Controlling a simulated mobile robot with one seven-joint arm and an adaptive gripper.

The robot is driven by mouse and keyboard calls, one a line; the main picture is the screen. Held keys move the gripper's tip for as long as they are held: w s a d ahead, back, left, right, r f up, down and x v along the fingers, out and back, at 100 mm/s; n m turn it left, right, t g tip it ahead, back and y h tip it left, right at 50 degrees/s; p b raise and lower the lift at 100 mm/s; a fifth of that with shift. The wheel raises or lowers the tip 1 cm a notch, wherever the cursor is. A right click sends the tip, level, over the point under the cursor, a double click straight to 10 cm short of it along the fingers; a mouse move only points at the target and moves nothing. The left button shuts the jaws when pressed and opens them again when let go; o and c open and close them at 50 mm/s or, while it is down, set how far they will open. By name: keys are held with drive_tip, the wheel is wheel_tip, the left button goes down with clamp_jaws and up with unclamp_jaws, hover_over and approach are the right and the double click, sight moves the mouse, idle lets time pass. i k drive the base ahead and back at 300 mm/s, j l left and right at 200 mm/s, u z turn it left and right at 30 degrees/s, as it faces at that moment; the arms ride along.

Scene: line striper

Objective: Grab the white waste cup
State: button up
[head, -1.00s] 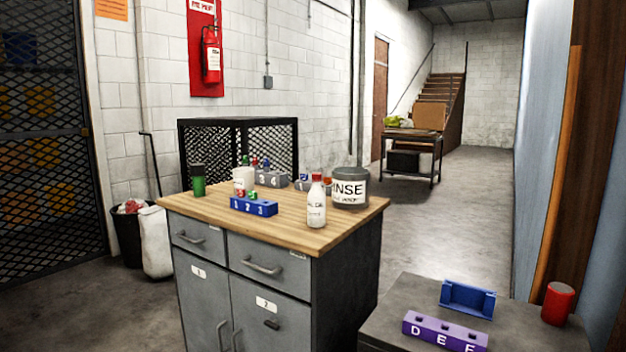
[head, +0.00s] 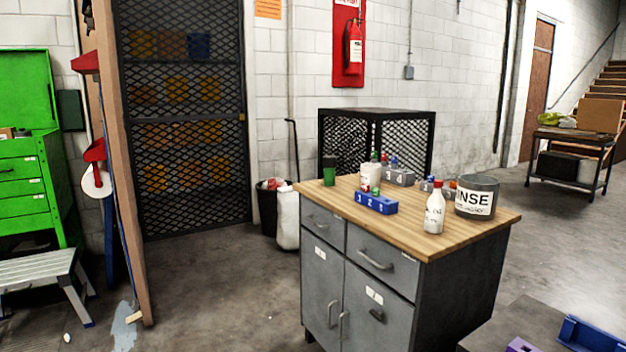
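A white cup (head: 371,174) stands upright on the wooden top of the grey cabinet (head: 450,232), toward its back left. It sits behind the blue numbered block (head: 376,203), and small coloured caps or vials partly cover its right side. I cannot read any waste label on it at this size. My gripper is not in view.
A step stool (head: 45,275) is at left. Floor in front of the cabinet's left is clear.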

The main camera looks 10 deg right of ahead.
sight(370, 173)
drive_tip(key=k+j+z, duration=0.1)
drive_tip(key=z, duration=0.65)
drive_tip(key=i+z, duration=0.2)
drive_tip(key=z, duration=0.2)
drive_tip(key=i+j+z, duration=0.2)
drive_tip(key=z, duration=0.15)
drive_tip(key=i+j+z, duration=0.15)
drive_tip(key=z, duration=0.25)
drive_tip(key=i+j, duration=0.25)
drive_tip(key=i+j+z, duration=0.1)
drive_tip(key=j, duration=0.3)
drive_tip(key=i+j, duration=0.35)
drive_tip(key=j, duration=0.75)
drive_tip(key=i+j, duration=0.1)
drive_tip(key=j, duration=0.7)
drive_tip(key=i+z, duration=0.05)
